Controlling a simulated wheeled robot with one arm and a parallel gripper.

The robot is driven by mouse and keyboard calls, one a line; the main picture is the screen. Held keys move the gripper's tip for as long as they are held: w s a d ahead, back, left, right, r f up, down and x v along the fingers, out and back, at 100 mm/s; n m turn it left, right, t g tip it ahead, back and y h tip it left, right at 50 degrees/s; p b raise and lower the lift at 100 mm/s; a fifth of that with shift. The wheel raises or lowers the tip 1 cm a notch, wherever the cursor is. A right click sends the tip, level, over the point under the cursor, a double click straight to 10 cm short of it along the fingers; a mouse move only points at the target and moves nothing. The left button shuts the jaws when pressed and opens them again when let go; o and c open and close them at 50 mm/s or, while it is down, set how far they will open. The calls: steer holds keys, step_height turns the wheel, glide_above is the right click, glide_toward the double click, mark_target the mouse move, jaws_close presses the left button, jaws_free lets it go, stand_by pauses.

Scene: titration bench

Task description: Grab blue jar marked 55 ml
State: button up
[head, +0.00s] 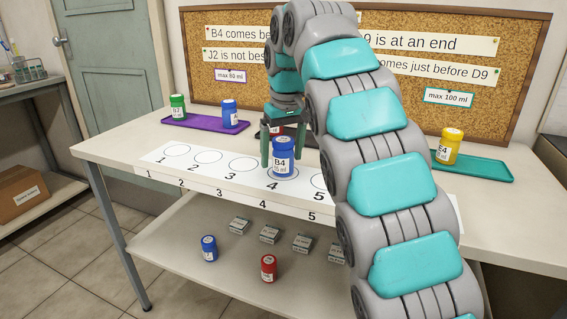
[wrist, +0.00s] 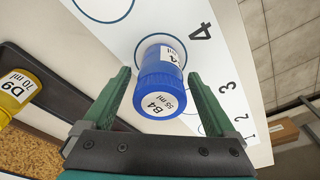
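The blue jar (head: 284,158) marked B4, 55 ml, stands upright on the numbered strip (head: 222,172), at circle 4. In the wrist view the blue jar (wrist: 162,85) shows its lid label "B4 55 ml" and lies between the two green fingers. My gripper (head: 282,152) is open around the jar, pointing down from above. In the wrist view a gap shows between the jar and each finger of my gripper (wrist: 158,82). Part of circle 4 is hidden by the jar.
A purple tray (head: 193,123) holds a green jar (head: 178,107) and another blue jar (head: 230,113). A yellow jar (head: 449,146) stands on a teal tray (head: 485,168). A yellow D9 jar (wrist: 18,90) shows in the wrist view. Blue (head: 209,248) and red (head: 268,267) jars stand on the lower shelf.

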steer(key=c, duration=1.3)
steer(key=shift+r, duration=0.1)
steer(key=shift+c, duration=0.2)
